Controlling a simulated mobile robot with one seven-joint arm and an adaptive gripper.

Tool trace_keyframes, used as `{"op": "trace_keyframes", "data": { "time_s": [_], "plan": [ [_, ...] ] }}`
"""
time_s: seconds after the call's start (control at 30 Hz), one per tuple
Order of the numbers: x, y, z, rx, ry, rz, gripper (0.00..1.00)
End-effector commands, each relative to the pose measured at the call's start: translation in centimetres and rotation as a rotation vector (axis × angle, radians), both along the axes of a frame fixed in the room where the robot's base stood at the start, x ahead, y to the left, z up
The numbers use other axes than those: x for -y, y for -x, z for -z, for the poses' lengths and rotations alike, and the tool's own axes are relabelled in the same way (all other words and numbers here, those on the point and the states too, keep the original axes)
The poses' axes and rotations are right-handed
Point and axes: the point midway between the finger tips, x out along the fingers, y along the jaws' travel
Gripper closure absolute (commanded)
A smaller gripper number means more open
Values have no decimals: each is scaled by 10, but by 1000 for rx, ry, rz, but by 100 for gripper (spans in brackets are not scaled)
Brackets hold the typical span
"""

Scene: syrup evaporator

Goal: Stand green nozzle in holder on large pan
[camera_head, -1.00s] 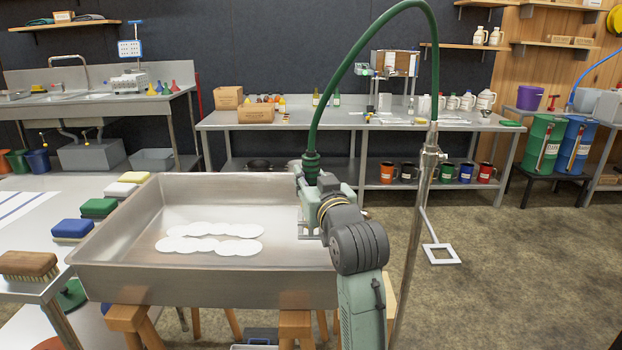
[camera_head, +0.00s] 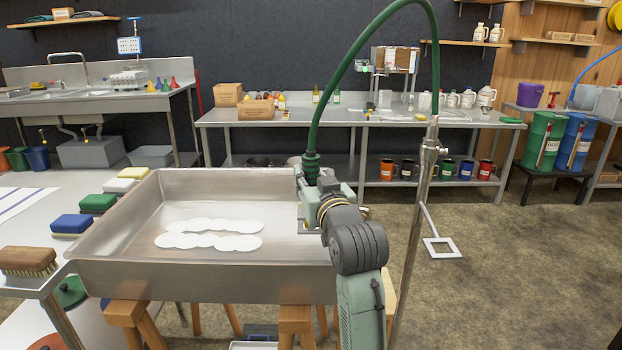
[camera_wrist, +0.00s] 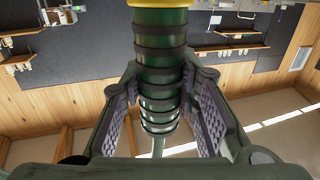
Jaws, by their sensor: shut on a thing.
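My gripper (camera_head: 312,182) is over the right side of the large pan, at the end of my arm. It is shut on the green nozzle (camera_head: 311,162), a dark green ribbed piece on the end of a green hose. In the wrist view the nozzle (camera_wrist: 160,80) stands between the two grey padded fingers. The large pan (camera_head: 200,279) is a shallow steel basin on wooden legs. A small grey metal piece (camera_head: 308,231) shows under my gripper at the pan's right side, partly hidden by my arm. I cannot tell whether it is the holder.
The green hose (camera_head: 335,70) arches up and right to a steel post (camera_head: 415,220) beside the pan. A white square frame (camera_head: 428,250) sticks out from the post. White discs (camera_head: 210,241) lie in the pan. Brushes and sponges (camera_head: 98,204) line the left table.

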Motion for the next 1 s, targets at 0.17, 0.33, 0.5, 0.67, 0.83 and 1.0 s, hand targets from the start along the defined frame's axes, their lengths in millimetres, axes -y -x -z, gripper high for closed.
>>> {"op": "trace_keyframes", "data": {
  "time_s": [0.17,0.33,0.5,0.67,0.83,1.0],
  "plan": [
    [0,0,-1,2,0,0,68],
    [0,0,-1,1,0,0,56],
    [0,0,0,1,0,0,48],
    [0,0,0,0,0,0,48],
    [2,5,1,-1,-1,0,48],
    [10,30,0,1,0,3,48]
  ]
}}
